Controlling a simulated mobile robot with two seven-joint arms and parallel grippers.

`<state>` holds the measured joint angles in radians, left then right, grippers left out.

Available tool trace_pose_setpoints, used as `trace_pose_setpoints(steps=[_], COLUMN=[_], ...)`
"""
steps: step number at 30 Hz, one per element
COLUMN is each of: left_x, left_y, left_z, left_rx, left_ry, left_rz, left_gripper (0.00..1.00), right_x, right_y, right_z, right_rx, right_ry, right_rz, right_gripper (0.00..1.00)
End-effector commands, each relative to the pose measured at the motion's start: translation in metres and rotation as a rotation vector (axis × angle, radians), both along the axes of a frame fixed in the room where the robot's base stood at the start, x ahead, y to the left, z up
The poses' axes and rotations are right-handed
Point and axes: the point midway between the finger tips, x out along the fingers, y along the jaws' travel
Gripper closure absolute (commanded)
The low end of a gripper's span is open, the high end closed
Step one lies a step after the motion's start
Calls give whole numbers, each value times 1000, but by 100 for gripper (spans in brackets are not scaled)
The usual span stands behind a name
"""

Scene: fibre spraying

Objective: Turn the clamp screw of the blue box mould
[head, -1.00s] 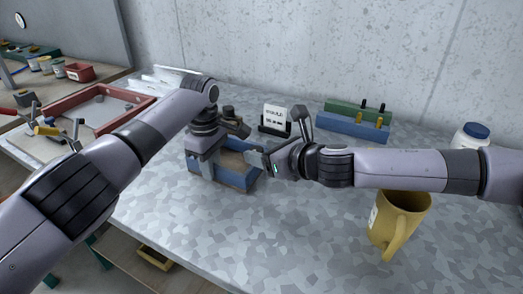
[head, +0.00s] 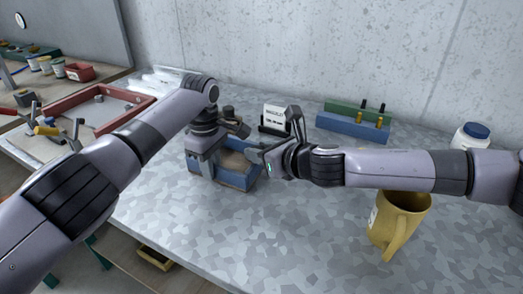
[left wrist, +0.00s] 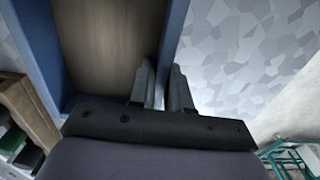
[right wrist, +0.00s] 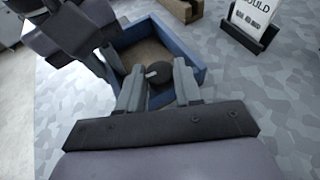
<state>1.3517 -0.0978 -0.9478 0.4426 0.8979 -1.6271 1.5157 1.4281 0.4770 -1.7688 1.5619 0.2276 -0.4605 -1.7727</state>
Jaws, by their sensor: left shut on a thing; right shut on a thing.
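The blue box mould (head: 238,184) stands on the patterned table, with a brown inside face. My left gripper (left wrist: 163,88) is shut on a blue side wall of the mould (left wrist: 174,45), one finger inside and one outside. My right gripper (right wrist: 157,77) is at the mould's right side in the head view. It is shut on the dark round clamp screw knob (right wrist: 160,73), which has a light bar on it and sits between the two fingers. The mould's open top also shows in the right wrist view (right wrist: 187,44). In the head view my right gripper hides the knob.
A yellow mug (head: 402,228) stands in front of my right forearm. A label card in a black holder (head: 274,120) and a green and blue rack (head: 352,124) stand behind the mould. A blue-lidded jar (head: 470,136) is at the right.

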Motion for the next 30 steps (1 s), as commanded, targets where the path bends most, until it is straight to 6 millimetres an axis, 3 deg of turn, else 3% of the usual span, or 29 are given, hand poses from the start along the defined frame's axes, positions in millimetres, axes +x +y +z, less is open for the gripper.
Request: trace_pose_setpoints(steps=[11,30], left_x=[0,0], left_y=[0,-1], left_z=[1,1], left_rx=[0,0], left_ry=[-1,0], left_rz=[-1,-3], left_gripper=[100,100], right_x=[-3,-3], right_y=[6,16], right_z=[-1,-1], right_rx=[0,1], right_ry=[3,3], right_rz=[-211,-819], right_gripper=[96,96])
